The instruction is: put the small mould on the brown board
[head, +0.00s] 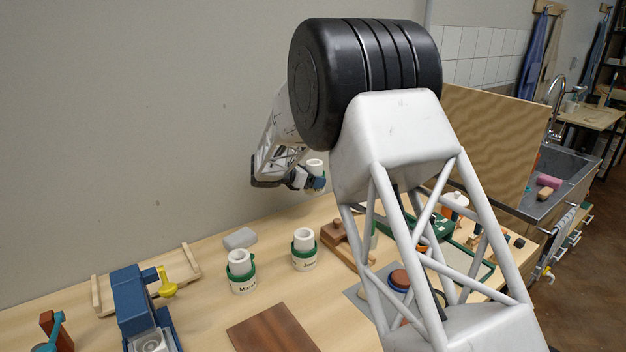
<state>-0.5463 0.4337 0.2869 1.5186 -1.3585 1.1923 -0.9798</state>
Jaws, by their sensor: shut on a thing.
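My gripper (311,181) is at upper centre, in the air above the back of the table, beside the wall. It is shut on a small white mould (314,165), a short pale piece with a hollow top. The gripper and mould are well apart from the board, farther back and higher.
Two green-banded labelled pots (241,275) (304,252) with white cylinders stand behind the board. A grey block (239,238), a wooden block (334,233) and a blue device (140,308) are around them. My arm hides much of the table's right side. The board's visible top is clear.

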